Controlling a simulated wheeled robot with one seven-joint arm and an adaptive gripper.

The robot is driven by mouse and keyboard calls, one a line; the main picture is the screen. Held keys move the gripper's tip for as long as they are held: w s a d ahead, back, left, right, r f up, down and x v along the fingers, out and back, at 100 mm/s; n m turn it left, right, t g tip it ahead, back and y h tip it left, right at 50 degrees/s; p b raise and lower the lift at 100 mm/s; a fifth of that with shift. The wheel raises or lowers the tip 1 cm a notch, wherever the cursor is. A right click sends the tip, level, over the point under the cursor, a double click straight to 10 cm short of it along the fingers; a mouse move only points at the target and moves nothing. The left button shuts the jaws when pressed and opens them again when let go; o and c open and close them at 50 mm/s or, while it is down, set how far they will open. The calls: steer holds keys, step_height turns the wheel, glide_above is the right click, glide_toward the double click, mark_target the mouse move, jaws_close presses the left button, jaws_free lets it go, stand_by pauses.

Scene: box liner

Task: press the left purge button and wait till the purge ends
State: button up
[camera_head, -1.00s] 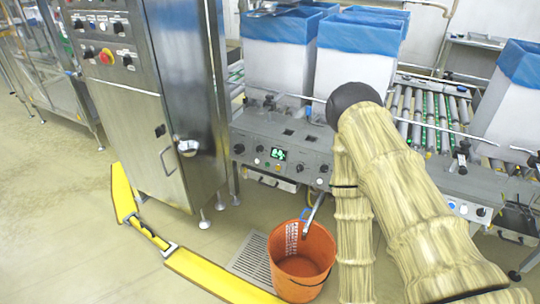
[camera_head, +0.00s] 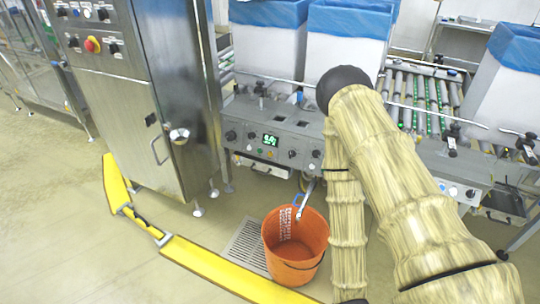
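The grey control panel (camera_head: 300,125) stands in front of the lined boxes. It carries a small green-lit display (camera_head: 270,140), dark knobs and a row of small coloured buttons (camera_head: 258,150) below the display. The labels are too small to read, so I cannot tell which one is the left purge button. A second panel part (camera_head: 460,190) with white buttons shows to the right of my arm. My arm, in a tan sleeve, rises from the lower right, bends at a black joint and hangs down in front of the panel. My gripper is out of view below the frame.
An orange bucket (camera_head: 296,245) stands on the floor below the panel, under a metal spout (camera_head: 305,198). A floor grate (camera_head: 247,246) and yellow barrier (camera_head: 215,268) lie nearby. A steel cabinet (camera_head: 130,110) stands left; a roller conveyor (camera_head: 430,100) and blue-lined boxes (camera_head: 345,40) are behind.

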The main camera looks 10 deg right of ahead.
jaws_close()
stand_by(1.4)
